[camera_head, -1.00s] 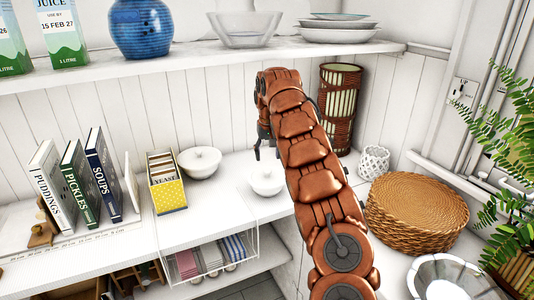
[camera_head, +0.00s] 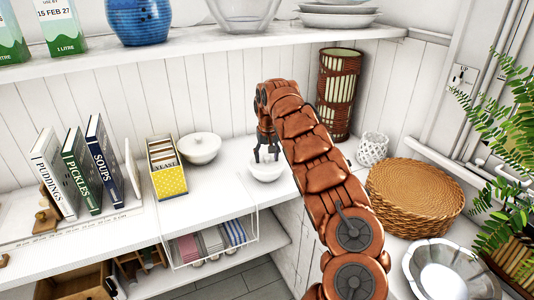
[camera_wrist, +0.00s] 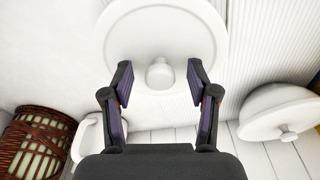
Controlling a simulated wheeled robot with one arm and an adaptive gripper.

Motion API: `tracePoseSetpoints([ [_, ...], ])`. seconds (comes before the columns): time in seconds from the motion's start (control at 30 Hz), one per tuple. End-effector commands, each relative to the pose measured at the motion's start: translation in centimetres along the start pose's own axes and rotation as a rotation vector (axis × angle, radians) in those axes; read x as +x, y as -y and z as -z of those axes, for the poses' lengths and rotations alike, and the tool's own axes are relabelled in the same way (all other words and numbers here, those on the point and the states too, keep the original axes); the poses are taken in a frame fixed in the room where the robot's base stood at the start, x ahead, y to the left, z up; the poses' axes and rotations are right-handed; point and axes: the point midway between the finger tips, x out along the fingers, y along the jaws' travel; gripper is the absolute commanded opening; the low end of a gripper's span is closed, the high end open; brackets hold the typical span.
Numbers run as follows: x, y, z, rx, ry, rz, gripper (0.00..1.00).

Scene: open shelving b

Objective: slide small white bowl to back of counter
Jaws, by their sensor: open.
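A small white lidded bowl (camera_head: 266,173) stands upright on the white counter (camera_head: 215,205), near the counter's right end. My gripper (camera_head: 267,157) points down over it, fingers open. In the wrist view, the round lid (camera_wrist: 150,25) and its knob (camera_wrist: 160,75) show, with the knob between the two fingertips (camera_wrist: 160,84). I cannot tell whether the fingers touch the lid. A second white lidded bowl (camera_head: 199,148) stands to the left, nearer the back wall; it also shows in the wrist view (camera_wrist: 280,112).
A yellow spice box (camera_head: 171,182) and several books (camera_head: 104,162) stand to the left. A brown woven lantern (camera_head: 338,95), a white lattice cup (camera_head: 372,148) and wicker mats (camera_head: 415,200) are to the right. A shelf (camera_head: 200,47) hangs above. Some counter behind the bowl is clear.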

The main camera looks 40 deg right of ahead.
Motion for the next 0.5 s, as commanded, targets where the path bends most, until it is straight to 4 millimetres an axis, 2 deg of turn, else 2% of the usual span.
tracePoseSetpoints([
  [0.13, 0.00, -0.01, 0.01, 0.000, 0.000, 0.000, 0.59],
  [0.5, -0.01, -0.02, 0.00, 0.000, 0.000, 0.000, 0.21],
])
